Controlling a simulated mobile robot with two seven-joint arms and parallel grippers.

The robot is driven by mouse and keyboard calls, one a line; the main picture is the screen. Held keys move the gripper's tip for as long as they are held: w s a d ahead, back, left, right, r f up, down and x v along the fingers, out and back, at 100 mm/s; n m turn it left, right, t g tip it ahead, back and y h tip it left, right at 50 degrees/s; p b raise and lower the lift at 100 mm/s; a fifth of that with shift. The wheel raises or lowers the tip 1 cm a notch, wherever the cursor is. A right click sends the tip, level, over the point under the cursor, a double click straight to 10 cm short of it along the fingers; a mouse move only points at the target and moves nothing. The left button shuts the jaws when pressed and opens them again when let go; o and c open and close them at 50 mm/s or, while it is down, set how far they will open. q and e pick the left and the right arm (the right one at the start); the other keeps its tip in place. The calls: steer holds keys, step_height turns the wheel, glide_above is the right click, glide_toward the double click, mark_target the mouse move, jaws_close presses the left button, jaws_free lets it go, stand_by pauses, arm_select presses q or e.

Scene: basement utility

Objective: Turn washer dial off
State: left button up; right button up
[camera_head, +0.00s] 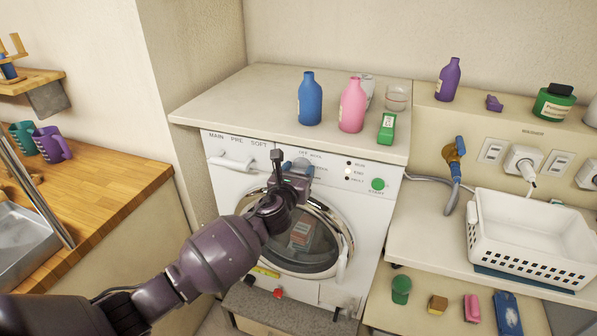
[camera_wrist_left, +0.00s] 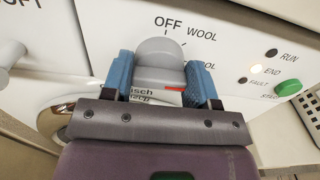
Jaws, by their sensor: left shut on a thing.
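The washer (camera_head: 345,185) is white with a round glass door. Its grey dial (camera_wrist_left: 160,52) is on the front panel, with the words OFF and WOOL printed above it in the left wrist view. A red mark on the dial shows low between the fingers, lying roughly sideways. My left gripper (camera_wrist_left: 164,84) has its blue fingertips shut on the two sides of the dial. In the head view the left gripper (camera_head: 296,172) covers most of the dial. My right gripper is not in view.
Right of the dial are RUN, END and FAULT lights, with END bright, and a green START button (camera_head: 378,184). Blue (camera_head: 310,102) and pink (camera_head: 352,106) bottles stand on the washer top. A drawer handle (camera_head: 230,163) is left. A white basket (camera_head: 530,235) stands right.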

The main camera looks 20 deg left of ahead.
arm_select(q)
steer(key=n, duration=0.9)
steer(key=shift+a+f+n, duration=0.1)
steer(key=shift+a+n, duration=0.05)
steer(key=shift+n, duration=0.15)
steer(key=n, duration=0.4)
steer(key=shift+f+n, duration=0.15)
steer(key=shift+n, duration=1.85)
steer(key=o, duration=0.9)
